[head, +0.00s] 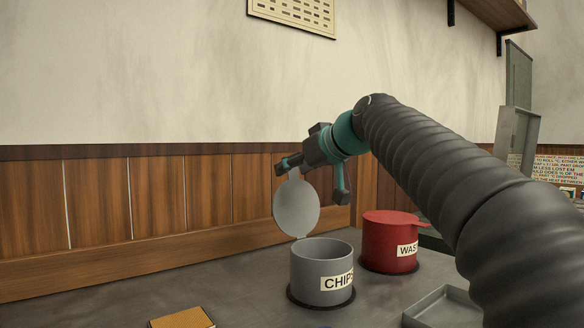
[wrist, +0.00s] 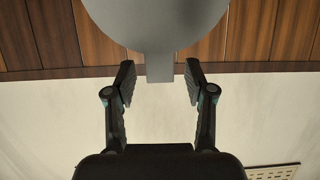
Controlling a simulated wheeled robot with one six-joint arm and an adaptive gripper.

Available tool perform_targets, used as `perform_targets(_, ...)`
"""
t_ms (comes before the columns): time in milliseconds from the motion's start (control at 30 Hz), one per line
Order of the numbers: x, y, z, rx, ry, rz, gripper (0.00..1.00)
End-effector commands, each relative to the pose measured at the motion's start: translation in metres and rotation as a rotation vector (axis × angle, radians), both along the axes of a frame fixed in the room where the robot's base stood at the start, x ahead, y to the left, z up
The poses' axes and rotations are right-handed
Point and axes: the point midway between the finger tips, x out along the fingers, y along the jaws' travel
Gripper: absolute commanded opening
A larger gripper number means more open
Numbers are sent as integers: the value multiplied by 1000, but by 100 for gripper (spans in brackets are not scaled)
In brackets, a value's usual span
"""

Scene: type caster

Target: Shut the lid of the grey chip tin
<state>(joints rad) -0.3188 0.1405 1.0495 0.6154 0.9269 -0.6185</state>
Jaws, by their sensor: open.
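The grey chip tin (head: 309,277), labelled "CHIP", stands on the dark bench in the head view. Its round grey lid (head: 297,207) is open and stands roughly upright from the back of the rim. My gripper (head: 284,170) is at the top of the lid, around its small tab. In the wrist view the lid (wrist: 157,18) fills the top middle, and its tab (wrist: 160,68) reaches down between the two fingertips of my gripper (wrist: 160,80). The fingers are apart, with a gap on each side of the tab. The tin's body is out of the wrist view.
A red waste tin (head: 388,245) with its lid shut stands right of and behind the chip tin. A grey tray (head: 440,308) lies at the front right, and an orange-brown block (head: 182,318) at the front edge. The wood-panelled wall (head: 140,198) is close behind.

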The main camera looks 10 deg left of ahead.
Motion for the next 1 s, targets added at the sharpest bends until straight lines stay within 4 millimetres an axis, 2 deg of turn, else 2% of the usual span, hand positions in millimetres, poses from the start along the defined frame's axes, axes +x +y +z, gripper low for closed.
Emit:
perform_targets(167,7,8,-4,0,0,0,54)
perform_targets(467,8,8,-5,0,0,-1,54)
perform_targets(600,8,8,-5,0,0,-1,19)
perform_targets(667,8,8,-5,0,0,-1,4)
perform_targets(700,8,8,-5,0,0,-1,0)
perform_targets(1000,11,5,-6,5,-5,-5,0)
